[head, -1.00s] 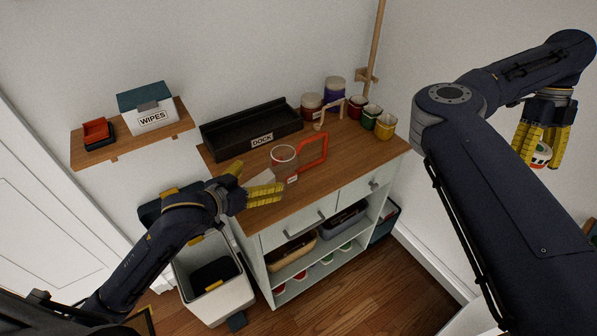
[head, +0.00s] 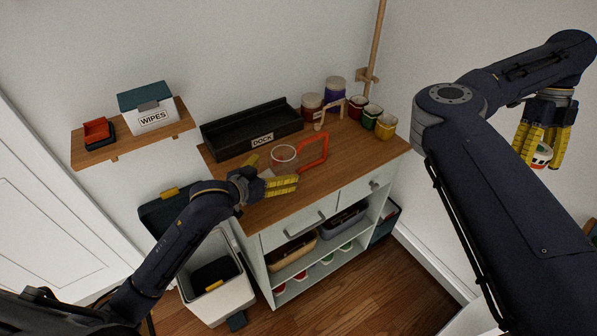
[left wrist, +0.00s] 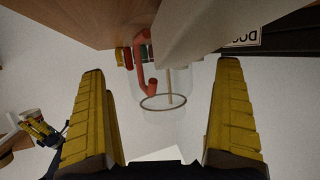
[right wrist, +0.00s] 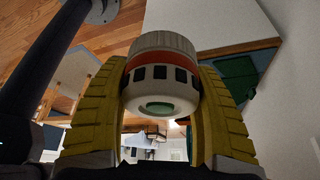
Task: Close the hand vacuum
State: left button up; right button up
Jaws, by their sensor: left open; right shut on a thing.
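The hand vacuum lies on the wooden cabinet top. Its clear round bin (head: 284,154) and red loop handle (head: 314,152) show in the head view; a pale part is mostly hidden by my left gripper (head: 276,171). That gripper is open, its fingers beside the bin. In the left wrist view the clear bin (left wrist: 178,88) and red handle (left wrist: 138,60) show between and beyond the open fingers (left wrist: 163,110). My right gripper (head: 540,148) is shut on a white round part (right wrist: 160,88) with an orange band, dark windows and a green centre, held in the air far right.
A black tray (head: 225,140) labelled DOCK stands behind the vacuum. Jars (head: 312,106) and several coloured cups (head: 371,117) stand at the back right. A shelf with a wipes box (head: 153,118) is at left, an open bin (head: 216,292) below. The front right of the top is clear.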

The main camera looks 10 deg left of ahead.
pick_arm(q)
jog(key=shift+x, duration=2.05)
jog(key=c, duration=1.6)
